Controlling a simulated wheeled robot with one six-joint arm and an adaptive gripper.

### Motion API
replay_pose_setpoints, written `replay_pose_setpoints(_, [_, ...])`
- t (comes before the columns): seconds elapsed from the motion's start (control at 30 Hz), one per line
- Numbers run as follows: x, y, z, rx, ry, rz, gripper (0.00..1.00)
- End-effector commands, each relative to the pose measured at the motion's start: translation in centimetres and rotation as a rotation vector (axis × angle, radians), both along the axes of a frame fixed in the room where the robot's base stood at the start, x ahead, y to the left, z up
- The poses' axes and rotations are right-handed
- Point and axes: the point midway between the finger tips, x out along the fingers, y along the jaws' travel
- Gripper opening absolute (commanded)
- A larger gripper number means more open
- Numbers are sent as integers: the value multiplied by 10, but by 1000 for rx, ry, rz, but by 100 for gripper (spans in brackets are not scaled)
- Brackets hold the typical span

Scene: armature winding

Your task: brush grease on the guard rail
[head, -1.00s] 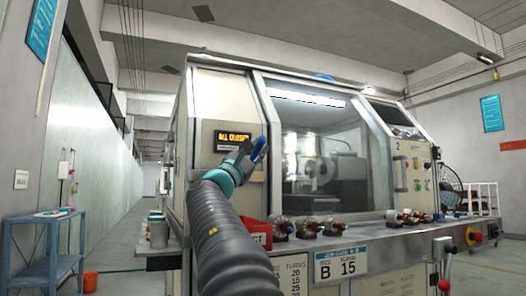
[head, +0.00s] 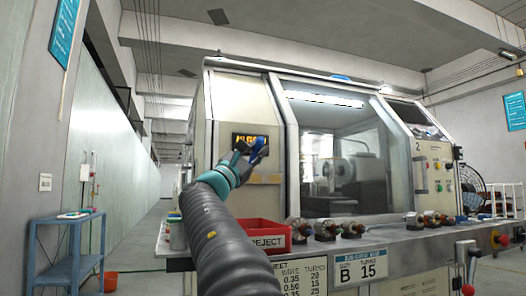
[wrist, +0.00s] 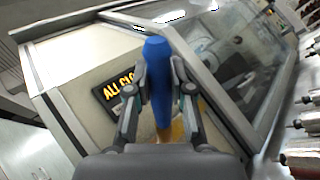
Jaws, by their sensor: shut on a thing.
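My gripper (head: 256,150) is raised in front of the machine's cream left panel and covers part of the lit display. In the wrist view my gripper (wrist: 159,90) is shut on a blue-handled brush (wrist: 157,65). The blue handle stands up between the fingers; a yellowish part shows low behind them, and the bristles cannot be made out. The brush also shows as a blue end in the head view (head: 259,147). I cannot pick out the guard rail for certain in either view.
The winding machine (head: 236,95) has a glazed door (head: 310,190). A red reject bin (head: 262,229) and several armatures (head: 325,229) line its front ledge. A blue side table (head: 68,250) and an orange bucket (head: 110,281) stand at left. The aisle between is clear.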

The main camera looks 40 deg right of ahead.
Motion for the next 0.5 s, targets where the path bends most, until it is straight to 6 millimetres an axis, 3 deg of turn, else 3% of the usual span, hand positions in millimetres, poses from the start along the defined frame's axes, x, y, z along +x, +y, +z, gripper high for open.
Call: replay_pose_setpoints(0.5, [8,26,0,1,1,2,0])
